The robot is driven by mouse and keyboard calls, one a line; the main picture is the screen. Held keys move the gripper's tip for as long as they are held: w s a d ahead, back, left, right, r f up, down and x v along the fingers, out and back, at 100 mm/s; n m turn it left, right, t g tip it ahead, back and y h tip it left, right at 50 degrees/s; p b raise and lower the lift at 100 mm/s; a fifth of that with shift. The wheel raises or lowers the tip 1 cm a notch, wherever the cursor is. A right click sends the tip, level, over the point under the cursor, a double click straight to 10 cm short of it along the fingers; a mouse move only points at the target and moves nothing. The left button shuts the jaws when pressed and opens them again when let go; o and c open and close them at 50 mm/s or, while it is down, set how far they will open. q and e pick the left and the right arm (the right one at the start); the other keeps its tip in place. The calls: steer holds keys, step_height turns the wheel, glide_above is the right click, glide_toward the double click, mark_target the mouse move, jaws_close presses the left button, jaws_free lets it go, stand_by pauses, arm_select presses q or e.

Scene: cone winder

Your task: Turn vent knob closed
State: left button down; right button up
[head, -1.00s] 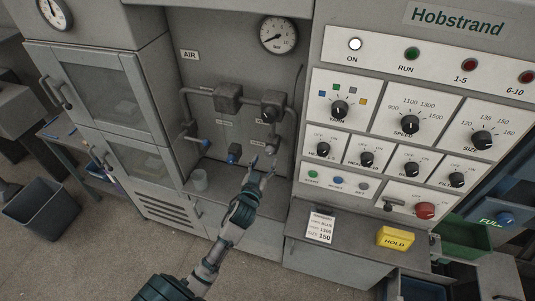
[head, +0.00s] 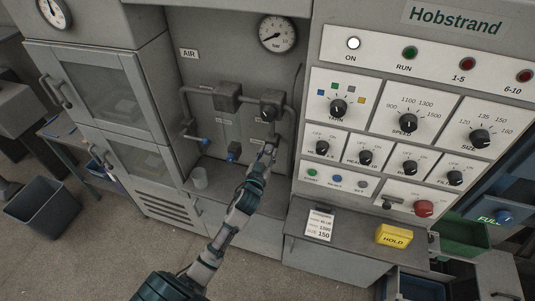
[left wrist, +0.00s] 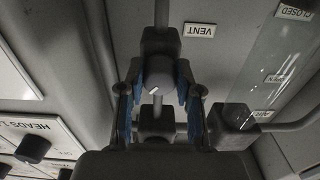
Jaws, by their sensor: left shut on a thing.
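The vent knob (left wrist: 158,76) is a round grey knob with a short white pointer mark, on a pipe fitting beside the VENT label (left wrist: 199,30). My left gripper (left wrist: 158,92) is shut on it, with a blue-padded finger on each side. In the head view my left gripper (head: 268,149) reaches the lower right of the air panel, below the valve block (head: 271,104). There the knob is mostly hidden by the fingers. My right gripper is not in view.
A pressure gauge (head: 277,33) is above the pipes. In the wrist view a clear panel (left wrist: 270,65) is at right.

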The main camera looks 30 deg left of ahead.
arm_select(q)
steer(key=shift+n, duration=0.4)
steer(key=n+p, duration=0.2)
steer(key=n, duration=0.2)
steer(key=shift+r+n+p, duration=0.1)
steer(key=shift+n+p, duration=0.2)
steer(key=n+p, duration=0.3)
steer(key=n, duration=0.2)
steer(key=shift+d, duration=0.1)
steer(key=n+p, duration=0.1)
steer(key=n, duration=0.2)
steer(key=shift+n, duration=1.8)
steer(key=c, duration=0.8)
jaws_free()
